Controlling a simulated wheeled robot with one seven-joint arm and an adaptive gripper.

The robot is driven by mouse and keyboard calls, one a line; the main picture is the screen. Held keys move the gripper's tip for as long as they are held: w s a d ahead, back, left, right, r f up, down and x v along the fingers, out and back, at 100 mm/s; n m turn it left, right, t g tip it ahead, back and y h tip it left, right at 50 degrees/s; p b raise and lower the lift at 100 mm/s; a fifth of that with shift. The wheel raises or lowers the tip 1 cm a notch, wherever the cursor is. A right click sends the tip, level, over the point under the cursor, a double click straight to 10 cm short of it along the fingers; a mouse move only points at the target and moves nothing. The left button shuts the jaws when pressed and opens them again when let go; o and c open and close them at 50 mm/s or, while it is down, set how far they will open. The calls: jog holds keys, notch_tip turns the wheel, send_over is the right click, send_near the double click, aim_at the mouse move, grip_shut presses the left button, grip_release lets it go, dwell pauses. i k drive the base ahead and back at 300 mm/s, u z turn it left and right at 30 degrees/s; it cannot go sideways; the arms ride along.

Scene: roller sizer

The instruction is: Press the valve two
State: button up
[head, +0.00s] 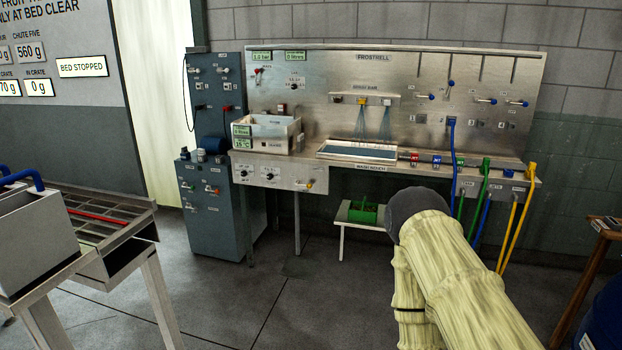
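A steel wash bench with a tall back panel (400,70) stands against the far wall in the head view. My arm, in a pale yellow cover with a dark grey end, rises at the lower right, in front of the bench. My gripper's fingers are not visible.
A blue-grey cabinet (215,215) stands left of the bench. Coloured hoses (482,195) hang at the bench's right end. A low stand with a green crate (364,213) is beneath. A steel table (118,250) is at left. The middle floor (290,300) is clear.

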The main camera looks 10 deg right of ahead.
aim_at(452, 83)
jog(key=z, duration=0.2)
jog(key=i, duration=1.7)
jog(key=z, duration=0.8)
jog(key=i, duration=0.65)
jog(key=u, duration=0.55)
jog(key=k, duration=0.4)
jog(key=u, duration=0.2)
jog(key=i, duration=0.35)
